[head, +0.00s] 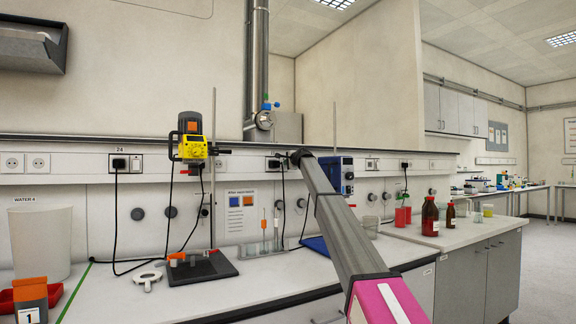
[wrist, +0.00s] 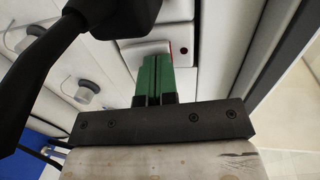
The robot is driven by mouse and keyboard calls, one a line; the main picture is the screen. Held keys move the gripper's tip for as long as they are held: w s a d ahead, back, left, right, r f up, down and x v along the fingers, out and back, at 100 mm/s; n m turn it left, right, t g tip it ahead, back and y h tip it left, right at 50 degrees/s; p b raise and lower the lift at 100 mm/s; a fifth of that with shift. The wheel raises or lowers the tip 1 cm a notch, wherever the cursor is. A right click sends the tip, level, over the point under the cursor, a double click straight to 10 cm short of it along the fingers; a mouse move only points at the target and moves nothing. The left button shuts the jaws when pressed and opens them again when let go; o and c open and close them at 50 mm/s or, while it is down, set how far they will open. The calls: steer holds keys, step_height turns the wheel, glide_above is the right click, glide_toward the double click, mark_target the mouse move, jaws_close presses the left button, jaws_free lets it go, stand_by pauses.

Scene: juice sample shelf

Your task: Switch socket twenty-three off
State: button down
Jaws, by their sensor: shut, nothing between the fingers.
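In the wrist view, my gripper (wrist: 156,60) is shut and empty, its green fingertips together at a white rocker switch (wrist: 141,51) with a red edge. The fingers cover part of the switch, and I cannot tell whether they touch it. A black plug (wrist: 100,14) with a thick cable sits beside it. In the head view, my arm reaches the wall trunking by a socket with a plug (head: 273,163); its number is not readable and the gripper is mostly hidden. Another socket (head: 118,163), labelled 24, holds a black plug farther left.
A yellow stirrer motor (head: 192,147) on a stand is left of my arm. A blue device (head: 338,174) is just right of it. Red-filled bottles (head: 430,216) stand on the right bench. A hanging cable (wrist: 33,75) passes left of the fingers in the wrist view.

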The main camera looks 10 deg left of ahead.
steer(key=r+v, duration=0.2)
steer(key=v, duration=1.1)
steer(key=shift+r, duration=0.3)
